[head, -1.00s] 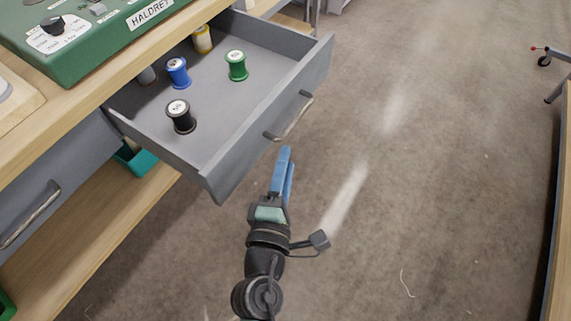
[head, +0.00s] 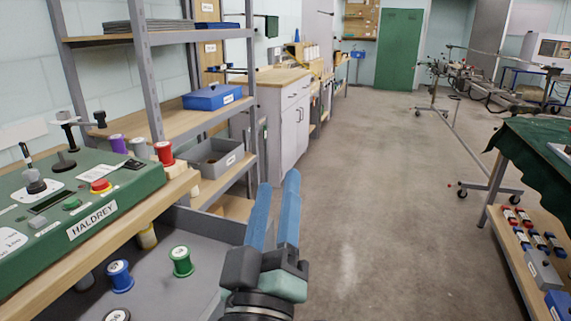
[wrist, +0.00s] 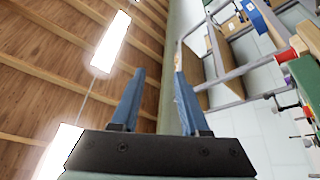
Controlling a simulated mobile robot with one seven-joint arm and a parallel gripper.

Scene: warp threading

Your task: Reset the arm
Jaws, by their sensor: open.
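My gripper (head: 276,196) points up in the head view, with two blue fingers spread apart and nothing between them. It stands just right of the open grey drawer (head: 205,250) and overlaps the drawer's right side. In the wrist view my gripper (wrist: 158,80) is also open and empty, with the ceiling and the shelf behind it.
The drawer holds a green spool (head: 181,262), a blue spool (head: 120,277) and others. A green machine marked HALDREY (head: 92,222) sits on the bench above. Shelving (head: 225,180) stands beyond. The floor (head: 400,200) to the right is clear up to a green-covered table (head: 530,150).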

